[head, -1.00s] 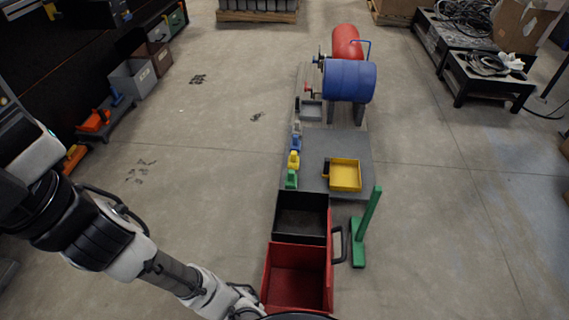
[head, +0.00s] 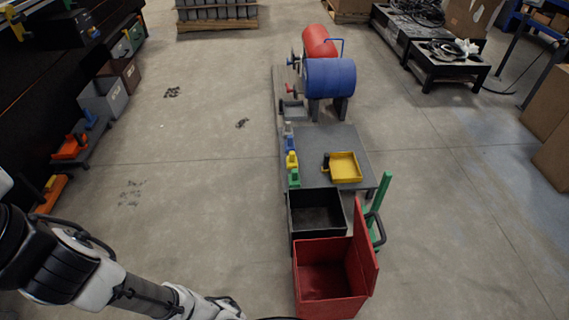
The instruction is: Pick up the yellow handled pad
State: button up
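The small yellow handled pad (head: 292,161) stands in a row of similar pieces along the left edge of a low grey platform. A green one (head: 294,179) is just in front of it and a blue one (head: 290,145) just behind it. The end of my arm, with my gripper (head: 228,307), is at the bottom edge of the head view, well short of the pad and to its left. The gripper's fingers are too small and cut off to tell if they are open. I see nothing held.
A yellow tray (head: 346,166) with a dark handle sits on the grey platform (head: 340,140). A black bin (head: 318,216) and an open red box (head: 325,290) stand in front of it, a green post (head: 384,200) at right.

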aim_at(290, 161)
jog(key=j, duration=0.55)
jog(key=i+j+z, duration=0.15)
jog(key=j, duration=0.35)
jog(key=i+j, duration=0.15)
jog(key=j, duration=0.2)
jog(key=i+j+z, duration=0.1)
jog(key=j, duration=0.2)
jog(key=i+j, duration=0.2)
jog(key=j, duration=0.15)
jog(key=i+j+z, duration=0.1)
jog(key=i+j, duration=0.2)
jog(key=i, duration=0.2)
jog(key=i+j+z, duration=0.15)
jog(key=i+j, duration=0.2)
jog(key=i+l, duration=0.15)
jog(key=i, duration=0.3)
jog(key=i+l+z, duration=0.1)
jog(key=i, duration=0.35)
